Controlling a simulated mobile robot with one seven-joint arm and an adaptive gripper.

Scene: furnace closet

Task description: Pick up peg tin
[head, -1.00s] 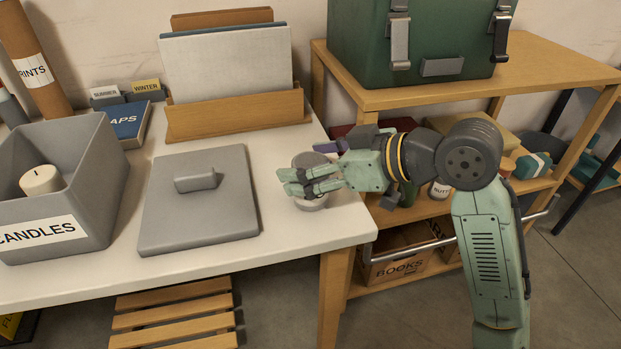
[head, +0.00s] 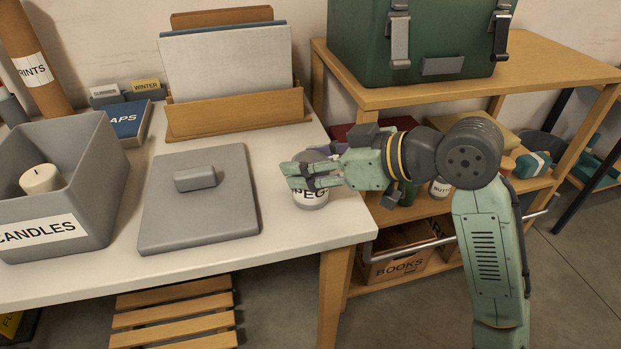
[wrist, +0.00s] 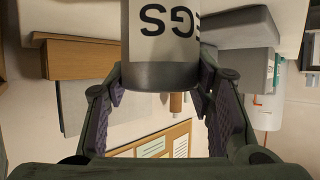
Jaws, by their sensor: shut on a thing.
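The peg tin (head: 312,201) is a short grey tin with a white label reading "PEGS". It is upright at the right end of the white table, partly hidden behind my fingers in the head view. My gripper (head: 303,178) reaches in from the right and is shut on the tin, with its fingers around the upper part. In the wrist view the tin (wrist: 160,40) appears upside down between the two fingers (wrist: 162,85). I cannot tell whether its base touches the table.
A grey lid (head: 200,215) with a raised handle lies left of the tin. A grey candles bin (head: 95,185) stands farther left. A wooden file holder (head: 235,115) is behind. A wooden shelf unit (head: 545,75) carrying a green case (head: 420,35) stands at right.

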